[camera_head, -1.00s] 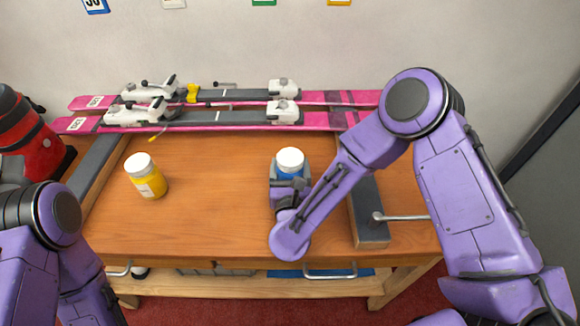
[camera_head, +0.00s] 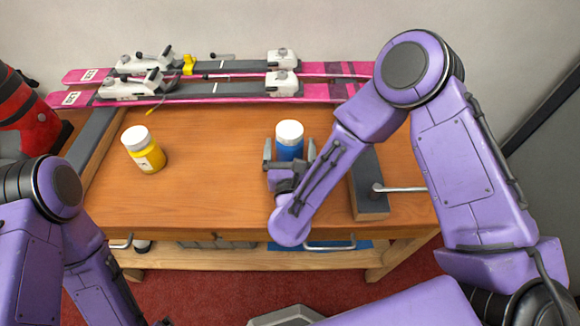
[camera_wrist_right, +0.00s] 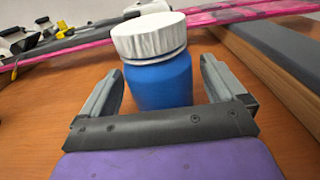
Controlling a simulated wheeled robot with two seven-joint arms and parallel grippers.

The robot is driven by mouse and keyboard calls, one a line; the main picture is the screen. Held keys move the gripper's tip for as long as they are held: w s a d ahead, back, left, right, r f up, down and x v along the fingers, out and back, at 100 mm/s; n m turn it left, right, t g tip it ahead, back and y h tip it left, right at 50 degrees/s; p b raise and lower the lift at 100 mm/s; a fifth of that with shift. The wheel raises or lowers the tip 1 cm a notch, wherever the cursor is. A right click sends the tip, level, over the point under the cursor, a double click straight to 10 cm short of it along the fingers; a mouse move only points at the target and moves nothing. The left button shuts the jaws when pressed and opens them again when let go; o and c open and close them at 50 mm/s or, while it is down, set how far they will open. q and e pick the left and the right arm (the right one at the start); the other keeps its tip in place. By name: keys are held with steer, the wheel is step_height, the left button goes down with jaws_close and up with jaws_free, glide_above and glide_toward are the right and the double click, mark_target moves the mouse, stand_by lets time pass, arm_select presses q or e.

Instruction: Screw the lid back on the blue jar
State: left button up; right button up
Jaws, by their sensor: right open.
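The blue jar (camera_head: 290,150) stands upright on the wooden bench with a white lid (camera_head: 289,131) sitting on its top. Whether the lid is tight cannot be told. My right gripper (camera_head: 289,152) is open, with one finger on each side of the jar. In the right wrist view the blue jar (camera_wrist_right: 160,82) stands between the spread fingers, with a gap at each side, and the ribbed white lid (camera_wrist_right: 148,36) is above finger level. My left arm shows at the lower left; its gripper is out of the picture.
A yellow jar (camera_head: 149,157) with a white lid stands at the left of the bench (camera_head: 215,190). Pink skis (camera_head: 325,92) with bindings lie along the back. A dark-topped block (camera_head: 369,185) with a metal handle is right of my gripper. A red boot (camera_head: 30,130) is far left.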

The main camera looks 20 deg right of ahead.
steer(key=b+v, duration=0.2)
steer(key=v, duration=0.7)
steer(key=shift+s+a, duration=0.1)
steer(key=shift+s, duration=0.05)
